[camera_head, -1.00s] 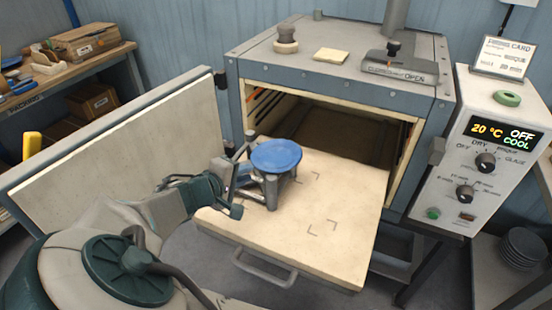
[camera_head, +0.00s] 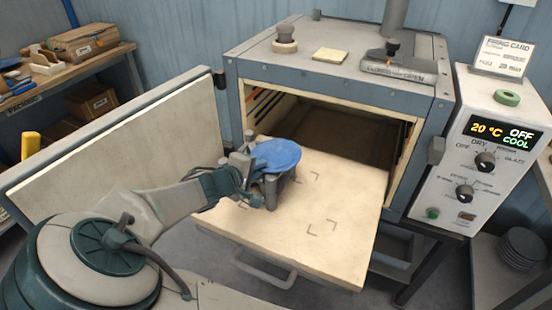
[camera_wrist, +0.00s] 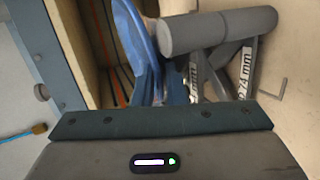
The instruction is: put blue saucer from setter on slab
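The blue saucer (camera_head: 277,154) rests on the grey setter (camera_head: 272,190), which stands on the left part of the pale slab (camera_head: 300,235). The slab is pulled out in front of the oven and has dark corner marks. My gripper (camera_head: 249,181) is at the left side of the saucer and setter, with its jaws spread apart. In the wrist view the saucer (camera_wrist: 134,38) shows nearly edge-on, close ahead, beside the setter's grey bar (camera_wrist: 220,31) and labelled legs. I see no clear grip on the saucer; the fingertips are partly hidden.
The open oven (camera_head: 350,120) is behind the slab, its door (camera_head: 115,135) swung out to the left beside my arm. A control box (camera_head: 490,150) stands to the right. The slab's right and front parts are clear. Stacked dark plates (camera_head: 522,248) sit at lower right.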

